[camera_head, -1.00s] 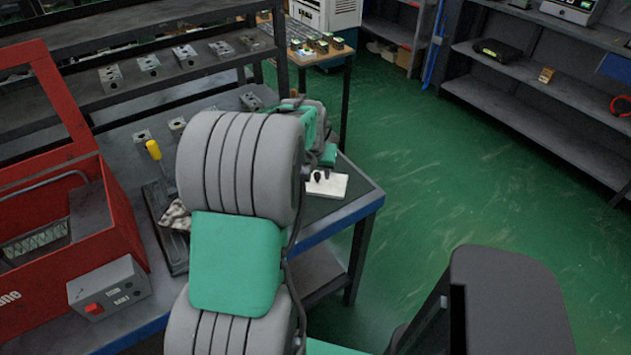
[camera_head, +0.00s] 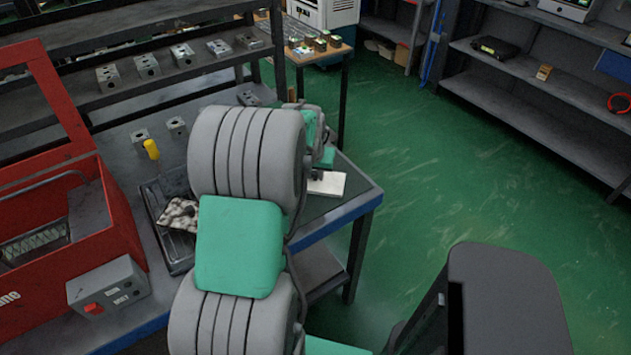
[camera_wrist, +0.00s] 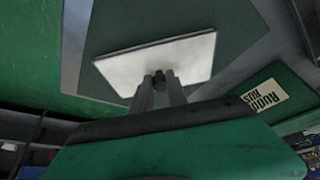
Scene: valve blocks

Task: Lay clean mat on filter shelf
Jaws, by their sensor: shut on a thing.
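The clean mat is a flat white rectangle (camera_wrist: 160,62), lying over the grey-green bench top in the wrist view. My gripper (camera_wrist: 160,79) is shut on its near edge. In the head view the mat (camera_head: 328,184) shows at the bench's right end, partly behind my arm; I cannot tell whether it touches the surface. A blotchy brown-and-white mat (camera_head: 180,214) lies in a dark tray (camera_head: 172,255) left of my arm. A red housing (camera_head: 118,215) stands at the left with a wire-mesh piece (camera_head: 35,241) inside; I cannot tell whether that is the filter shelf.
A yellow-handled tool (camera_head: 152,149) stands by the tray. A grey control box (camera_head: 108,285) with a red button sits in front of the red housing. Metal valve blocks (camera_head: 146,66) line the rack behind. Green floor (camera_head: 450,190) to the right is clear.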

